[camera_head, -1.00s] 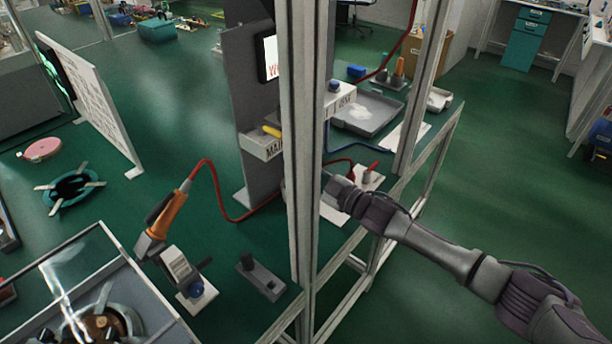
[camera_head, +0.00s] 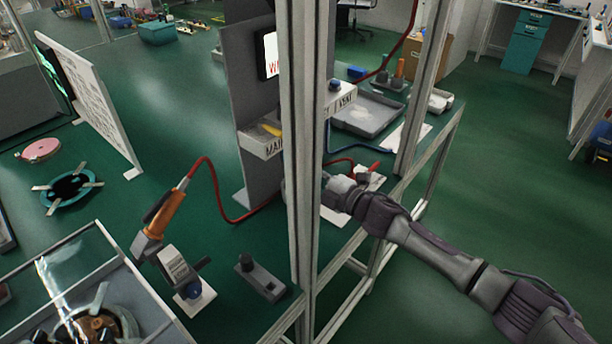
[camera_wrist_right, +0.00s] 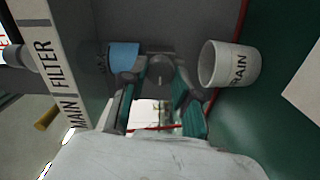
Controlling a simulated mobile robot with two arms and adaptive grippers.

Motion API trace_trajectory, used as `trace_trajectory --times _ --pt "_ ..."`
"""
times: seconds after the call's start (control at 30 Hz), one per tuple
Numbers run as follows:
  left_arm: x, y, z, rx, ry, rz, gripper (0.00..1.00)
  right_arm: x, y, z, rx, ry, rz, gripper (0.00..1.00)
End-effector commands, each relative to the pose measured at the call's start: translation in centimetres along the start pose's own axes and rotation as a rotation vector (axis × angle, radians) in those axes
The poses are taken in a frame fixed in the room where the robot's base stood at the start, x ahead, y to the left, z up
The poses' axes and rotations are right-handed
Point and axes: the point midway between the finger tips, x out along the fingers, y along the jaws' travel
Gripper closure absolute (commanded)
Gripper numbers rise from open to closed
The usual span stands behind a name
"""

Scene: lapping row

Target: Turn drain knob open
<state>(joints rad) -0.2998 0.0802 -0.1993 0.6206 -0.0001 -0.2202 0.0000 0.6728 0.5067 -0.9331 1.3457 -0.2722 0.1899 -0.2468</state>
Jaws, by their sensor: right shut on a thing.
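In the right wrist view, a round dark grey knob (camera_wrist_right: 159,72) with a pale mark on its face sits between the teal-sided fingers of my right gripper (camera_wrist_right: 160,82). The gripper is shut on it. A white cylinder marked DRAIN (camera_wrist_right: 236,66) is just to the right of the fingers, apart from them. In the head view my right gripper (camera_head: 337,191) reaches in from the right behind the metal post, which hides its fingertips and the knob. My left gripper is not in view.
A metal frame post (camera_head: 303,150) stands in front of the work spot. A panel marked MAIN FILTER (camera_wrist_right: 57,62) and a blue part (camera_wrist_right: 123,56) are close left of the fingers. A red hose (camera_head: 215,190) and a grey tray (camera_head: 368,113) lie on the green bench.

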Motion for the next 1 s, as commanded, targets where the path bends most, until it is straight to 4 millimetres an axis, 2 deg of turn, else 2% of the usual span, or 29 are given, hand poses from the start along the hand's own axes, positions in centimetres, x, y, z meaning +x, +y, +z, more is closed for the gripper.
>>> trace_trajectory --times 0.57,0.6,0.7,0.73,1.0 --pt "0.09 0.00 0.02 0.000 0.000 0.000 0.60 -0.04 -0.21 0.00 -0.034 0.000 -0.003 1.00" --pt "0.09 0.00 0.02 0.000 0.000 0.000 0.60 -0.04 -0.21 0.00 -0.034 0.000 -0.003 0.65" --pt "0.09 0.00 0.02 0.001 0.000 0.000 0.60 -0.04 -0.18 -0.01 -0.033 0.000 -0.003 0.48" --pt "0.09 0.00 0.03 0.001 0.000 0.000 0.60 -0.03 -0.16 0.00 -0.033 0.000 -0.002 0.45" --pt "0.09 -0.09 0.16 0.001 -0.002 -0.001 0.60 -0.05 -0.07 0.01 -0.032 0.000 -0.001 0.45"
